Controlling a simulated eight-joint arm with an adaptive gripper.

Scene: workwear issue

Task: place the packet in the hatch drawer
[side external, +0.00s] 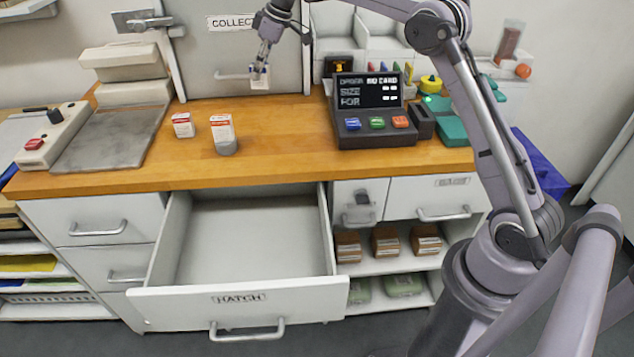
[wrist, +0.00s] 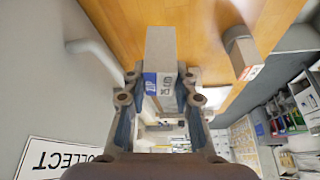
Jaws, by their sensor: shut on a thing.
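My gripper (side external: 262,66) is raised above the back of the wooden counter, in front of the panel marked COLLECT. In the wrist view my gripper (wrist: 158,100) is shut on a grey box-shaped packet (wrist: 160,47) with a blue and white label. The fingers are on either side of its labelled end. In the side view only a small pale part of the held packet (side external: 259,79) shows below the fingers. The drawer marked HATCH (side external: 240,299) is pulled out below the counter's front edge, to the front of my gripper. Its visible floor is empty.
An order terminal (side external: 374,112) stands to the right and a grey slab (side external: 108,138) lies to the left. The counter's front middle is clear.

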